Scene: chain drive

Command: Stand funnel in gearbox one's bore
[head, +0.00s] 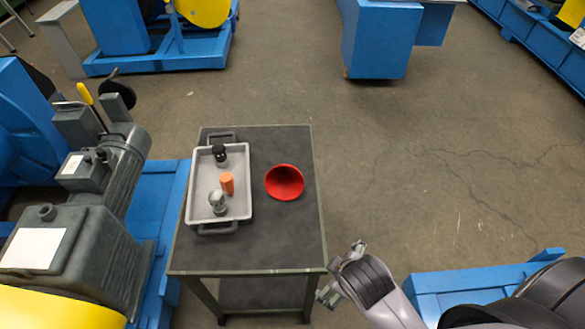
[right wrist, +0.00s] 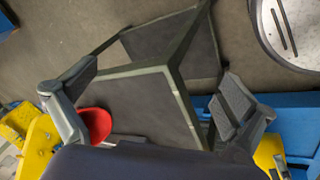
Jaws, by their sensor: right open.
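The red funnel (head: 284,182) sits on the right part of the dark cart top (head: 285,235), wide mouth up; its spout is hidden. In the right wrist view, part of the funnel (right wrist: 96,124) shows beside my left-hand finger. My right gripper (head: 341,272) is open and empty, off the cart's front right corner, apart from the funnel. Its spread fingers (right wrist: 158,80) show in the wrist view. A grey gearbox housing (head: 85,255) stands at the left with a round collar (head: 46,212) on top; I cannot tell whether this is gearbox one's bore. My left gripper is not in view.
A grey tray (head: 240,205) left of the funnel holds a black part (head: 219,153), an orange part (head: 227,183) and a silver part (head: 217,202). A lever with a yellow handle (head: 86,95) rises by the gearbox. Blue machine frames surround the cart; floor (head: 440,170) right of it is clear.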

